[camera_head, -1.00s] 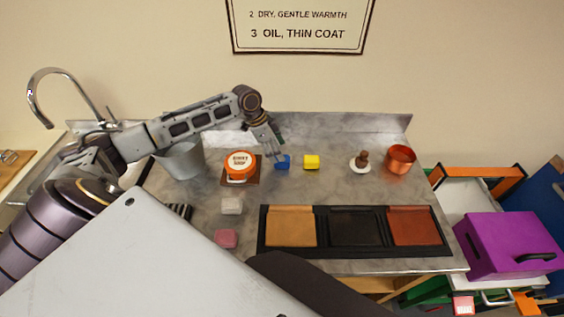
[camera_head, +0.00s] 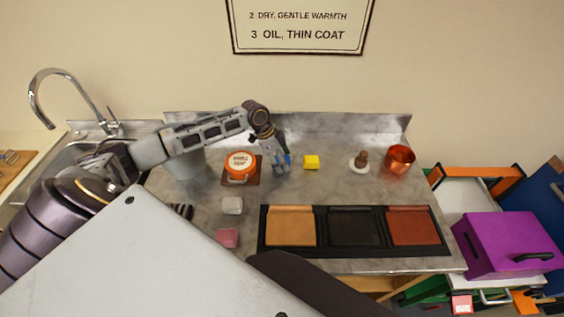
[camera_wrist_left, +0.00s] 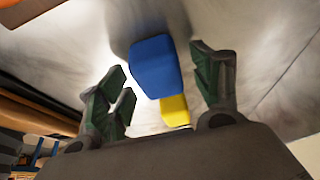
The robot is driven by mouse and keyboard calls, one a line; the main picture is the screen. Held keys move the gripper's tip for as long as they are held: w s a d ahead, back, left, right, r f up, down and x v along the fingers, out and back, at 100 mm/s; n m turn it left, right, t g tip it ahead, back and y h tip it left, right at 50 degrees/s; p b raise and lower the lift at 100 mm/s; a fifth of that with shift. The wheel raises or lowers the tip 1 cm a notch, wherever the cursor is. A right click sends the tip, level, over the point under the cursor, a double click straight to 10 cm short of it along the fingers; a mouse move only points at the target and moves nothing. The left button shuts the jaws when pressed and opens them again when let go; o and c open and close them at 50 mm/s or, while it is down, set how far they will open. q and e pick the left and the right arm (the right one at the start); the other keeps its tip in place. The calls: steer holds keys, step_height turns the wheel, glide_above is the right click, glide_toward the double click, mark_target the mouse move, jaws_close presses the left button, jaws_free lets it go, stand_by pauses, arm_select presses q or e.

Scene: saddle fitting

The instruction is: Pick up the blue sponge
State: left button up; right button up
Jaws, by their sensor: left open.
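The blue sponge (camera_wrist_left: 155,65) lies on the grey metal worktop, between and just beyond the open fingers of my left gripper (camera_wrist_left: 162,92) in the wrist view. No finger visibly touches it. In the head view my left gripper (camera_head: 281,163) is over the blue sponge (camera_head: 283,158), which it partly hides. My right gripper is not in view.
A yellow sponge (camera_head: 311,162) sits close to the right of the blue one; it also shows in the wrist view (camera_wrist_left: 174,111). A saddle soap tin (camera_head: 240,166) stands to the left. A brush (camera_head: 360,161) and a copper pot (camera_head: 399,159) stand farther right. A black tray (camera_head: 352,252) lies in front.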

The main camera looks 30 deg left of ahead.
arm_select(q)
steer(key=shift+c, duration=0.2)
steer(key=c, duration=1)
steer(key=shift+r+b, duration=0.35)
steer(key=shift+r, duration=4.65)
steer(key=o, duration=0.4)
steer(key=c, duration=0.4)
